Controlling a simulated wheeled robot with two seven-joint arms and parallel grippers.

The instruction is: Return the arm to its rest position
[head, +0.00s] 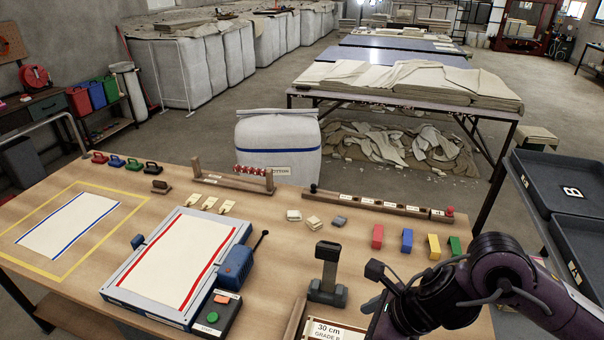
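My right arm (510,275), purple and black, comes in from the right edge and reaches over the front right of the wooden table. My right gripper (380,312) is at its left end, low in the head view, close to the label reading "30 cm GRADE B" (334,330). Its fingers are partly hidden and dark, and I cannot tell whether they are open or hold anything. My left arm and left gripper are not in the head view.
A black post-like tool (328,274) stands left of my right gripper. Red, blue, yellow and green blocks (407,240) stand behind my arm. A framed board with a red-striped cloth (185,252) and a blue-striped cloth (70,225) lie left. Dark trays (565,185) stand right.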

